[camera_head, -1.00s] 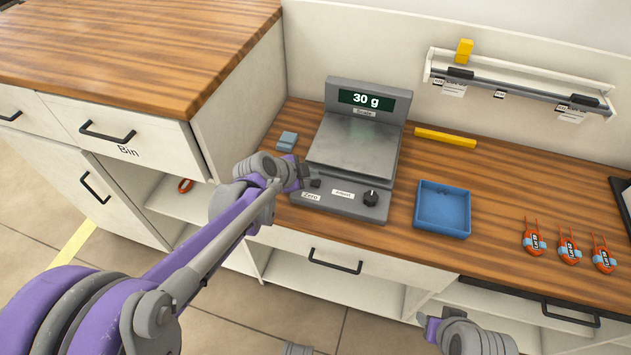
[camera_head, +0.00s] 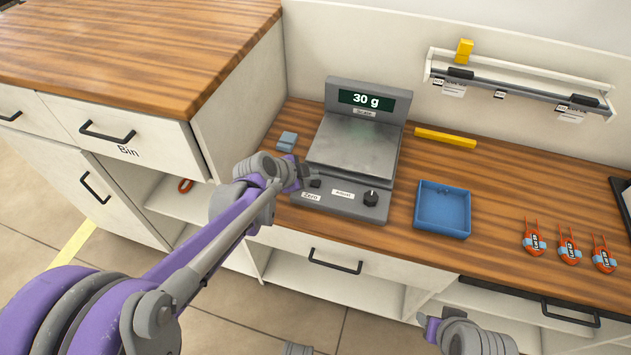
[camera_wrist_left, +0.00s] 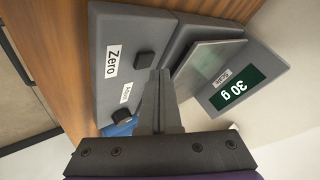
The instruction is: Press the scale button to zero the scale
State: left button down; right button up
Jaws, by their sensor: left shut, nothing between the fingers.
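The grey scale (camera_head: 352,150) stands on the wooden counter. Its display (camera_head: 366,101) reads "30 g", also in the left wrist view (camera_wrist_left: 238,90). The dark square zero button (camera_wrist_left: 145,60) sits beside the "Zero" label (camera_wrist_left: 113,61) on the front panel; in the head view the label (camera_head: 311,197) is by the panel's left end. My left gripper (camera_head: 310,179) is shut and empty, just above the panel near the button. In the left wrist view its fingertips (camera_wrist_left: 160,73) appear close beside the button; I cannot tell whether they touch. My right gripper (camera_head: 428,322) shows partly at the bottom; its jaw state is unclear.
A blue tray (camera_head: 443,209) stands right of the scale, and a black knob (camera_head: 371,198) is on its panel. A yellow bar (camera_head: 446,138) lies behind the tray. Small blue-grey blocks (camera_head: 287,141) sit left of the scale.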

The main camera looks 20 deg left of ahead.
aim_at(312, 184)
pick_arm(q)
jog(key=shift+f, duration=0.1)
dwell(0.3)
jog(key=shift+f, duration=0.35)
jog(key=shift+f+b, duration=0.4)
jog(key=shift+f, duration=0.05)
dwell(0.6)
jog(key=shift+r, duration=0.15)
jog(key=shift+r+p, duration=0.7)
jog(key=shift+r, duration=0.05)
notch_tip(312, 184, up, 5)
jog(key=p, duration=0.4)
dwell(0.4)
